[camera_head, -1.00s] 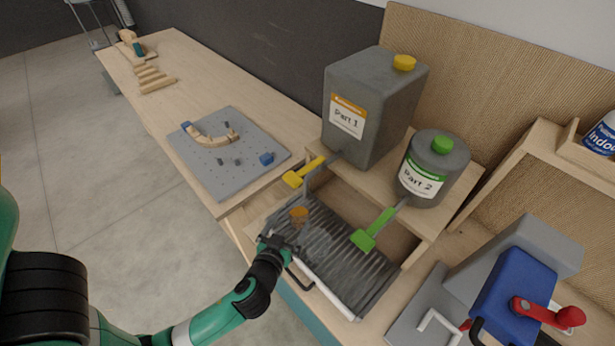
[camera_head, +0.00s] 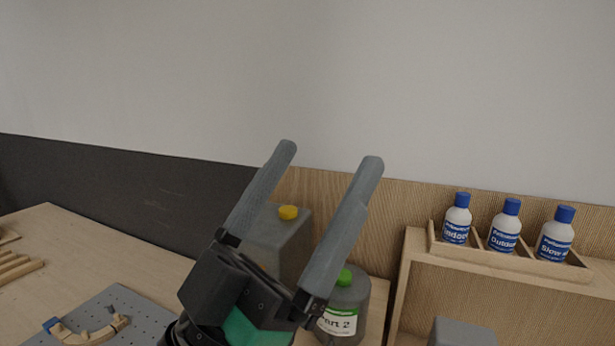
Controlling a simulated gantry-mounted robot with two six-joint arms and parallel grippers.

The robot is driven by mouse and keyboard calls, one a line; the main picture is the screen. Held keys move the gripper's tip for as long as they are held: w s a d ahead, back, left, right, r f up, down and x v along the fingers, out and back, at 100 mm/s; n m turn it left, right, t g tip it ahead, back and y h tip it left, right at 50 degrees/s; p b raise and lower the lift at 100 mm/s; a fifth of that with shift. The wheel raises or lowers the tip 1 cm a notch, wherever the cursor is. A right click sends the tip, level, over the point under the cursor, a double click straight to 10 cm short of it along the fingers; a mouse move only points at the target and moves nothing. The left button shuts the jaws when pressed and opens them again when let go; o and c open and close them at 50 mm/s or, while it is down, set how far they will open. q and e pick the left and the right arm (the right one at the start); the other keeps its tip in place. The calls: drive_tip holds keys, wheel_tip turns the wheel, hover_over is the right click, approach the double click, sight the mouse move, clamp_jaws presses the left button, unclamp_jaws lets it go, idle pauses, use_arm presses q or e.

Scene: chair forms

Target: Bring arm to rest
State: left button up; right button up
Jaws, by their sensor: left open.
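My left gripper (camera_head: 328,172) rises large in the middle of the head view, close to the camera. My right gripper is not in view.
Three white bottles with blue caps (camera_head: 502,228) stand in a wooden rack (camera_head: 470,255) on a shelf at the right. A grey pegboard (camera_head: 112,302) with a curved wooden form (camera_head: 90,332) lies at lower left.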

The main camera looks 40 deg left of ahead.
use_arm(q)
drive_tip(key=shift+s+d+r+m+h, duration=0.2)
drive_tip(key=shift+s+r+m+h, duration=0.1)
drive_tip(key=shift+s+r+h, duration=0.15)
drive_tip(key=shift+r, duration=0.15)
wheel_tip(320, 180, up, 18)
drive_tip(key=p, duration=1.8)
drive_tip(key=shift+f, duration=0.2)
drive_tip(key=shift+w, duration=0.1)
